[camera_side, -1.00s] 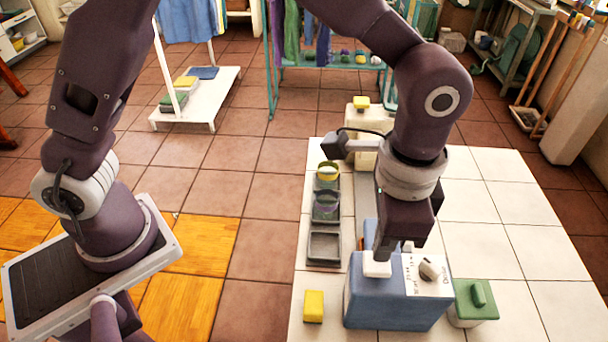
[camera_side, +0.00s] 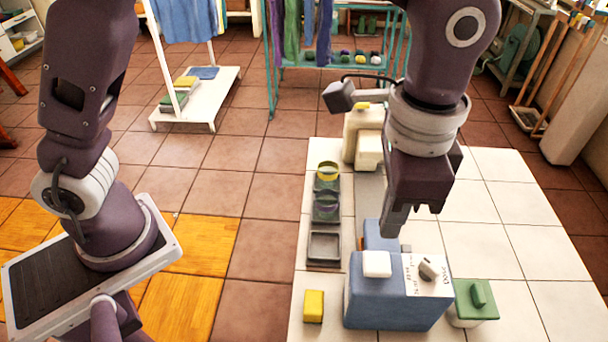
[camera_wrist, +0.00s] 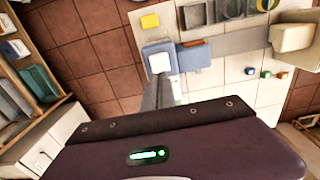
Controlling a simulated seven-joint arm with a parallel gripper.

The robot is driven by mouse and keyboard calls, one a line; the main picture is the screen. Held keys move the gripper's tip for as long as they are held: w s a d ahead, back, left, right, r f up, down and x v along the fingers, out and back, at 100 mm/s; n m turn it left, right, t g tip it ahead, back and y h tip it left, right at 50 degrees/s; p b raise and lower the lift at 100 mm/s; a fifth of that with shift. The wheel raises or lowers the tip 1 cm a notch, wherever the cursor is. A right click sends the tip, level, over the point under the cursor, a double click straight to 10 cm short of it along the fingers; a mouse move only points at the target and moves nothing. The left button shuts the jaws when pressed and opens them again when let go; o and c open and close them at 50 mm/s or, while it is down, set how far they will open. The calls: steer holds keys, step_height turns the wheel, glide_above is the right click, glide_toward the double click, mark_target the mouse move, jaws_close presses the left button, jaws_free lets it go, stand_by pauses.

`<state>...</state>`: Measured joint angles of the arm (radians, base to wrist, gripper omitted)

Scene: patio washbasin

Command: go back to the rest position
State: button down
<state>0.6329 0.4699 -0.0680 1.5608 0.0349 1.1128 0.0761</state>
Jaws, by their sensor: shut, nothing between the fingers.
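My gripper (camera_side: 392,222) is shut and empty. In the side view its fingers point down just above and behind the blue box (camera_side: 385,305), apart from the white button on its top. The blue box has a white button block (camera_side: 376,263) and a panel with a grey knob (camera_side: 428,268). In the wrist view my shut fingers (camera_wrist: 157,92) reach toward the white button (camera_wrist: 159,62) on the blue box. The exact gap between them is hard to judge there.
A yellow block (camera_side: 313,306) and a green lidded box (camera_side: 473,303) flank the blue box. Dark trays (camera_side: 324,247) with cups line the left side. A cream machine (camera_side: 363,140) stands behind.

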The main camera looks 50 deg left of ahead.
steer(key=shift+r, duration=0.1)
steer(key=s+a+r+n+t, duration=0.2)
steer(key=a+r, duration=0.3)
steer(key=a, duration=0.3)
steer(key=s+a+r+n+t, duration=0.1)
steer(key=s+a+r+n, duration=0.25)
steer(key=a, duration=0.55)
steer(key=s+a+f+n+t, duration=0.1)
steer(key=s+a+n+t, duration=0.1)
steer(key=s+a, duration=0.5)
steer(key=shift+s+a+f+n+t, duration=0.2)
steer(key=shift+s+f+n+t, duration=0.1)
steer(key=shift+s+n, duration=0.45)
